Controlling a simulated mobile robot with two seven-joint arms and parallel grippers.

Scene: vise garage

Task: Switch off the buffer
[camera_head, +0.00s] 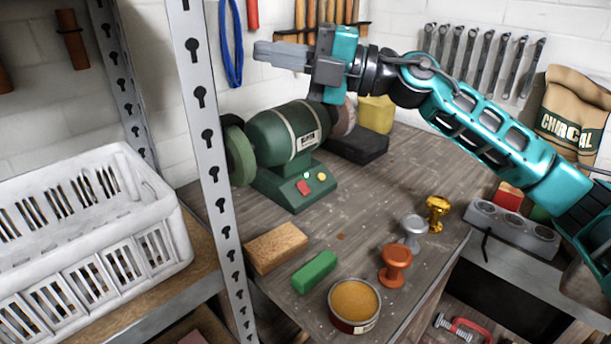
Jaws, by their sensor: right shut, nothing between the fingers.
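The buffer (285,142) is a green bench machine with a wheel at each end, standing on the wooden workbench. Its base carries a red button (303,187), a small green light and a yellow button (321,176) on the front slope. My right gripper (262,50) is shut and empty. It is raised above the buffer, pointing left, apart from the machine and its buttons. The buffer's right wheel (342,120) is partly hidden behind my gripper. My left gripper is not in view.
A metal shelf post (212,150) and white crate (80,235) stand at the left. A wood block (276,247), green bar (314,272), round tin (354,305) and several knob-like pieces (395,266) lie in front. The bench's middle (375,190) is clear. Wrenches hang behind.

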